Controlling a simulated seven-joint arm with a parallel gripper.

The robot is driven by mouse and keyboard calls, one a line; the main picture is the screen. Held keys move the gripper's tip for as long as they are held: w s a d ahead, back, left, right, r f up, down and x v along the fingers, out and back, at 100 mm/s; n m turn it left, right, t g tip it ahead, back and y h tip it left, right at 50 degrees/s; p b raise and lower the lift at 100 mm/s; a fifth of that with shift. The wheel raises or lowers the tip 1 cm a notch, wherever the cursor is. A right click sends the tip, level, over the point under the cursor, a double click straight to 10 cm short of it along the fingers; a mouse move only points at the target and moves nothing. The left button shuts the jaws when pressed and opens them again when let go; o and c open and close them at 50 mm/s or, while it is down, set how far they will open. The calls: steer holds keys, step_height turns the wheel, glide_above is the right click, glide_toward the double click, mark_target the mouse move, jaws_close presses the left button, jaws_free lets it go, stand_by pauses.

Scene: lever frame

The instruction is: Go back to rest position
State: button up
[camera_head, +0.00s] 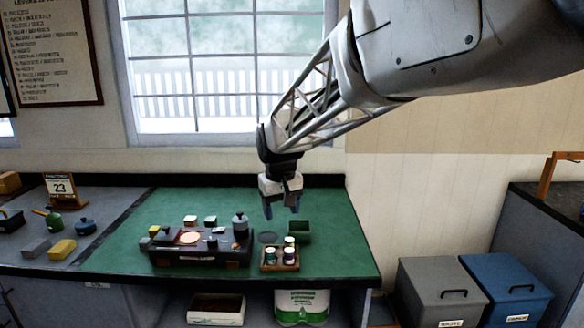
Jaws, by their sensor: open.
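My gripper (281,208) hangs from the arm above the green work surface, with its fingers pointing down. It is open, and nothing shows between its fingers. It is apart from the things below it. A dark device with a lit round top (190,238) stands on the green mat (330,262) to the lower left of my gripper. A small wooden rack (270,265) with several jars (290,255) stands just below it.
A green open box (299,229) stands right of the rack's back. A dark pot (240,225) stands at the device's right end. At left are a calendar (61,188), a yellow block (62,249) and a grey block (36,248). Grey (440,290) and blue (506,288) bins stand right of the counter.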

steer(key=s+d+r+m, duration=0.1)
steer(key=s+d+m, duration=0.2)
steer(key=s+d, duration=1.3)
steer(key=s+d+f+m, duration=0.1)
steer(key=s+d+f, duration=0.1)
steer(key=s, duration=0.7)
steer(key=s+d+f+m+t, duration=0.1)
steer(key=s+d+f, duration=0.2)
steer(key=s, duration=0.7)
steer(key=shift+d, duration=0.1)
stand_by(0.3)
